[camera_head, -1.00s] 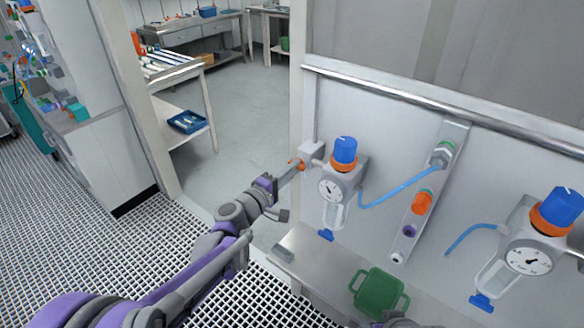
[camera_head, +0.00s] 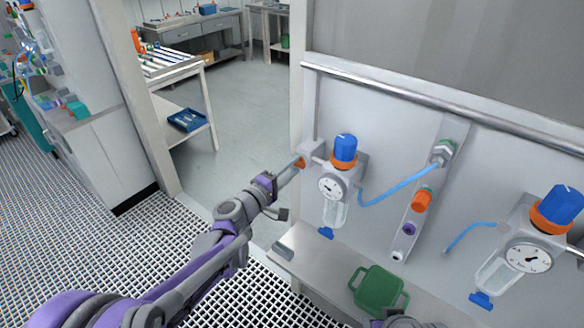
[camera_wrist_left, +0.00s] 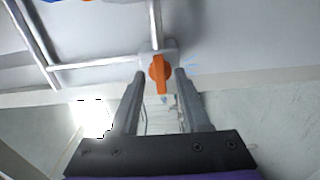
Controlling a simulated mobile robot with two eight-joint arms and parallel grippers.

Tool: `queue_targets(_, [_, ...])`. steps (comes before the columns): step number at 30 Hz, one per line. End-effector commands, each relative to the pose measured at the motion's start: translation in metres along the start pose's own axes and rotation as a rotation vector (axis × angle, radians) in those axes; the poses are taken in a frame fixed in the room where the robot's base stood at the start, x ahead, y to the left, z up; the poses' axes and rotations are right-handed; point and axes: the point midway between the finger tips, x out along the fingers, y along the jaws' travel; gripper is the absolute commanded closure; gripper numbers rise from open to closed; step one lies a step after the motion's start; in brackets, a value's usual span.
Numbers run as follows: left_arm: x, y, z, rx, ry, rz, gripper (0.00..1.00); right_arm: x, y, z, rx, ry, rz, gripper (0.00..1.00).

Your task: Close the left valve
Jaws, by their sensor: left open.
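The left valve has an orange handle (camera_head: 300,163) on a grey body (camera_head: 313,150), beside the left regulator (camera_head: 336,187) with its blue knob and round gauge. In the left wrist view the orange handle (camera_wrist_left: 160,73) points down the picture, towards the gripper. My left gripper (camera_head: 294,172) reaches the handle from the lower left. In the left wrist view its two open fingers (camera_wrist_left: 160,80) stand on either side of the handle, with small gaps visible. The fingertips are partly hard to make out in the head view.
A blue hose (camera_head: 400,188) runs from the left regulator to a manifold (camera_head: 428,195) with coloured ports. A second regulator (camera_head: 528,257) is at the right. A green tray (camera_head: 379,290) lies on the shelf (camera_head: 318,267) below. A wall edge stands close left of the valve.

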Motion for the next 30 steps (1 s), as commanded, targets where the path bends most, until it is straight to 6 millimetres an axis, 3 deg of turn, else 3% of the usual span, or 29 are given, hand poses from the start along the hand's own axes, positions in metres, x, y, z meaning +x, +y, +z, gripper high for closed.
queue_targets(15, [-0.09, -0.001, -0.001, 0.0, 0.003, -0.002, 0.54, 0.009, 0.0, 0.012, 0.0, -0.011, 0.0, 0.5])
queue_targets(21, [-0.105, -0.001, 0.0, 0.0, 0.001, -0.001, 0.54, 0.01, 0.0, 0.013, 0.0, -0.012, 0.0, 0.5])
queue_targets(30, [-0.106, 0.0, 0.0, 0.0, 0.0, 0.0, 0.54, 0.01, 0.0, 0.012, 0.0, -0.012, 0.0, 0.5])
